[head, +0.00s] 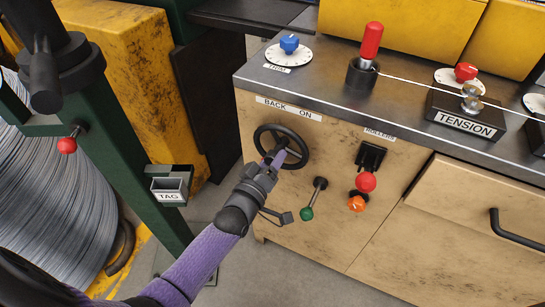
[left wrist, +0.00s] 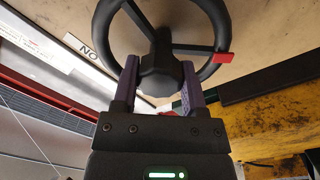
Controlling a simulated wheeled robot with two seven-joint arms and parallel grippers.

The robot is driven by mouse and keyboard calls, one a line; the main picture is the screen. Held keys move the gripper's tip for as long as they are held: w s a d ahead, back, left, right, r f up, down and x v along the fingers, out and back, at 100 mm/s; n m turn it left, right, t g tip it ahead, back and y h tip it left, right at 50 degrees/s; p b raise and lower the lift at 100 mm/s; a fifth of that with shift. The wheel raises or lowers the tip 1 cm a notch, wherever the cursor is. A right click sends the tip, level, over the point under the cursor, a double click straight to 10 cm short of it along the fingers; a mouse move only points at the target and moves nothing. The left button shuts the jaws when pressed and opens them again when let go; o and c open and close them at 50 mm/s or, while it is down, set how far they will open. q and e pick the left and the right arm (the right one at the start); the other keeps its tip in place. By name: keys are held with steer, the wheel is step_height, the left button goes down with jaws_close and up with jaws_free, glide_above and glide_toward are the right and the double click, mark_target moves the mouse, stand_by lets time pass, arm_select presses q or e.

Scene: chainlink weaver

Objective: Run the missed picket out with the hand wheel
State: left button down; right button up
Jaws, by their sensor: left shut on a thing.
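The black hand wheel (head: 304,144) is on the beige cabinet front, below the label "BACK ON" (head: 288,108). My left gripper (head: 277,160) reaches it from the lower left. In the left wrist view, the gripper's two purple fingers (left wrist: 158,66) lie on either side of the wheel's dark hub (left wrist: 160,82) and are shut on it. No picket can be made out. My right gripper is not in view.
A green-knobbed lever (head: 307,213) sits right of my left wrist. The rollers switch (head: 371,157) with red and orange knobs is further right. A red handle (head: 371,42) and the tension block (head: 465,118) stand on top. A wire coil (head: 50,190) is at left.

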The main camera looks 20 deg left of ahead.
arm_select(q)
steer(key=n, duration=0.2)
steer(key=shift+n, duration=0.4)
steer(key=n, duration=0.4)
steer(key=shift+n, duration=1)
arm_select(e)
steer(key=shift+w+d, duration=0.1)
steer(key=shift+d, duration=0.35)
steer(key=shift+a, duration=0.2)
arm_select(q)
steer(key=shift+n, duration=0.3)
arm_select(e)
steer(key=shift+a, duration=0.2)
arm_select(q)
steer(key=shift+c, duration=1.6)
jaws_free()
steer(key=shift+o, duration=0.9)
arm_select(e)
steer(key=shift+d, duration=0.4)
